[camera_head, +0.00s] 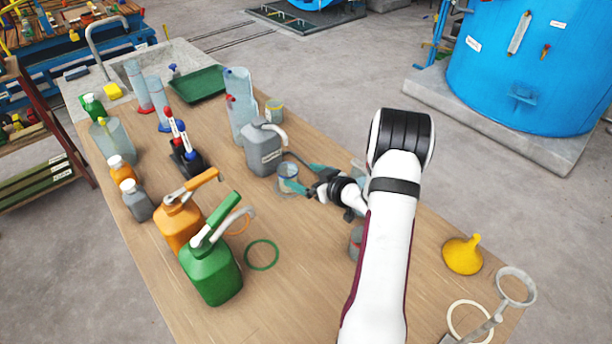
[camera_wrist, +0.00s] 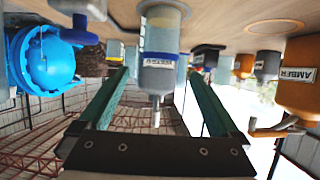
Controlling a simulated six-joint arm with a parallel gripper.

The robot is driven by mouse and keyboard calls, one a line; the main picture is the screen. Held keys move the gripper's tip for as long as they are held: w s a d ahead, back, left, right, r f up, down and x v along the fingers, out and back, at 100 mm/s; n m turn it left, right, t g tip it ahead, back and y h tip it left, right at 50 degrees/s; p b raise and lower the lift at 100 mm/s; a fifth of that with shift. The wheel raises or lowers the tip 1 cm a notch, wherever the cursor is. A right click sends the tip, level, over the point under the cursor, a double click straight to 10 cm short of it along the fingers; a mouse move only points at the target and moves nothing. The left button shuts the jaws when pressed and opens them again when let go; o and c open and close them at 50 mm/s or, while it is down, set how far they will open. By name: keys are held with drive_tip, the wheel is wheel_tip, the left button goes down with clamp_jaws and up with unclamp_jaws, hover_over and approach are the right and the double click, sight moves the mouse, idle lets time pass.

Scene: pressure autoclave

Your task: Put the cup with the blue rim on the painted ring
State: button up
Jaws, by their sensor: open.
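A small clear cup with a bluish rim (camera_head: 288,172) stands upright on the table in front of the grey jug. My gripper (camera_head: 303,181) is open just to the right of this cup, its teal fingers pointing at it. In the upside-down wrist view, clear cup-like walls (camera_wrist: 165,14) show between the open fingers (camera_wrist: 160,78), overlapping the labelled grey jug; I cannot tell whether the fingers touch anything. A green ring (camera_head: 261,268), a partly hidden orange ring (camera_head: 246,225) and a white ring (camera_head: 453,312) lie on the table; which one is the painted ring is unclear.
The grey jug (camera_head: 262,153) stands close behind the cup. Green (camera_head: 212,274) and orange (camera_head: 178,222) jugs stand at front left. Another cup (camera_head: 355,243) is partly hidden by my arm. A yellow funnel (camera_head: 462,255) lies at right. The table between green ring and arm is clear.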

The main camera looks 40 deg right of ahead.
drive_tip(key=s+a+r+m+g+h, duration=0.2)
drive_tip(key=s+a+r+g, duration=0.15)
drive_tip(key=a+r, duration=0.2)
drive_tip(key=s+a+r+m+g+h, duration=0.2)
drive_tip(key=a+r+g, duration=0.2)
drive_tip(key=a+r, duration=0.15)
drive_tip(key=s+a+r+m+g+y, duration=0.1)
drive_tip(key=s+a+r+g+y, duration=0.2)
drive_tip(key=s+a, duration=1.9)
drive_tip(key=s+g+y, duration=0.2)
drive_tip(key=g, duration=0.1)
drive_tip(key=shift+a+m+y, duration=0.25)
drive_tip(key=shift+m+y, duration=0.05)
drive_tip(key=shift+y, duration=0.1)
